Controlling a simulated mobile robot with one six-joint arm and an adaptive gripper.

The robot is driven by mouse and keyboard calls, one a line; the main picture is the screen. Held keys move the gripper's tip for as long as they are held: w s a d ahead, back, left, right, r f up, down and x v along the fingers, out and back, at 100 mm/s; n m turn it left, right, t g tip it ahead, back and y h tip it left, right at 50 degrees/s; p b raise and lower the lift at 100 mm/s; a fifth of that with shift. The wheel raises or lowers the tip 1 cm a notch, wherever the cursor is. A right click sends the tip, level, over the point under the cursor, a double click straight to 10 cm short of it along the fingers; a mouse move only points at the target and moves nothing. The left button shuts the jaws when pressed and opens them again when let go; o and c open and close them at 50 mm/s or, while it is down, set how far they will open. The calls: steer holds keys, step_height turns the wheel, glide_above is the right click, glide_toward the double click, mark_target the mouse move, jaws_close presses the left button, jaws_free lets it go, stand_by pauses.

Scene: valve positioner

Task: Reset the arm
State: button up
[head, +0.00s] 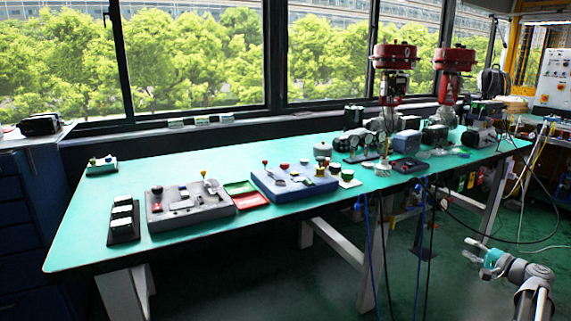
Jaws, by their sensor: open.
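My gripper (477,252) is at the lower right of the head view, at the end of my grey and black arm. It is open and looks empty, with a teal part showing near its fingers. It hangs in free space over the green floor, to the right of the long table (90,245) and apart from it. Nothing is seen touching my gripper or arm. The lower part of my arm runs out of the bottom right of the picture.
On the green-topped table are a grey fixture tray (188,212), a blue fixture tray (285,190), a red tray (250,201) and two red-topped valves (393,56) (454,60). Blue and black cables (420,225) hang off the table's near edge. A control panel (555,78) stands at far right.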

steer(key=a+f+n+g, duration=0.2)
steer(key=a+f+g, duration=0.1)
steer(key=a, duration=0.6)
steer(key=a+f+n+g, duration=0.2)
steer(key=a+f+g, duration=0.15)
steer(key=a, duration=0.65)
steer(key=a+f+n+g, duration=0.2)
steer(key=a+f+g, duration=0.15)
steer(key=a, duration=0.55)
steer(key=s+a+f+n+g+h+p, duration=0.1)
steer(key=s+a+f+n+g+h, duration=0.25)
steer(key=s+a, duration=0.45)
steer(key=s+a+f+n+g+h+p, duration=0.1)
steer(key=s+a+f+n+g+h, duration=0.25)
steer(key=a, duration=0.65)
step_height(320, 180, up, 39)
steer(key=s+t+p, duration=0.1)
steer(key=p, duration=3.6)
steer(key=shift+s+d, duration=0.2)
steer(key=shift+s, duration=0.1)
